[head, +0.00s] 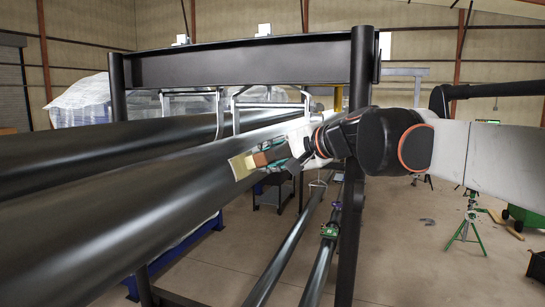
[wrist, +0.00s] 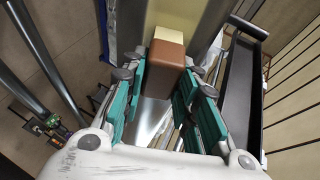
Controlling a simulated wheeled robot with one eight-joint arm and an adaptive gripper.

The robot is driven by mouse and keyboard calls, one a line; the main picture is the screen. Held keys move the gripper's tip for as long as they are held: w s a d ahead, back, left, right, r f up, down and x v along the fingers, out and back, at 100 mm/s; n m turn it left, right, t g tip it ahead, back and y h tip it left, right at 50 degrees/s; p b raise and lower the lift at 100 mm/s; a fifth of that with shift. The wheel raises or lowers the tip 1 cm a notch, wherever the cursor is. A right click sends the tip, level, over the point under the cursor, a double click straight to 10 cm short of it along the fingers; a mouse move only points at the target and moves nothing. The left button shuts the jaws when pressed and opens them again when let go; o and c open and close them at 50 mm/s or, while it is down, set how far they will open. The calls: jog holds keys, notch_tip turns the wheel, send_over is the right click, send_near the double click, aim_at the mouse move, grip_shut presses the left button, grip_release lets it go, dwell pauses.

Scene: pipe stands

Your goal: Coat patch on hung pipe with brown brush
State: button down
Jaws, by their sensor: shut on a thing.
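My gripper (head: 283,160) is shut on the brown brush (head: 263,158), a brown block with a cream end (head: 240,168) that points left in the head view. In the wrist view the brown block (wrist: 168,50) sits between the teal finger pads of my gripper (wrist: 168,85), cream end (wrist: 178,20) away from me. The hung pipe (head: 150,205) is a thick dark tube running diagonally. The brush overlaps its right side; I cannot tell whether they touch.
A dark frame with a crossbeam (head: 240,65) and an upright post (head: 358,120) stands close to my arm. A second dark pipe (head: 110,150) hangs behind. Thinner pipes (head: 290,250) run lower down. A green stand (head: 470,220) is at right, with open floor before it.

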jog(key=shift+w+d, duration=0.2)
jog(key=shift+w, duration=0.6)
jog(key=shift+s+a, duration=0.25)
jog(key=shift+s, duration=0.35)
jog(key=shift+s+a, duration=0.2)
jog(key=shift+s, duration=0.4)
jog(key=shift+w+d, duration=0.25)
jog(key=shift+w, duration=0.35)
jog(key=shift+w+d, duration=0.2)
jog(key=shift+w, duration=0.4)
jog(key=shift+d, duration=0.1)
jog(key=shift+s+d+r+p, duration=0.15)
jog(key=shift+d+p, duration=0.05)
jog(key=shift+d, duration=0.15)
jog(key=shift+s+d+r+p, duration=0.15)
jog(key=shift+d+p, duration=0.05)
jog(key=shift+d, duration=0.15)
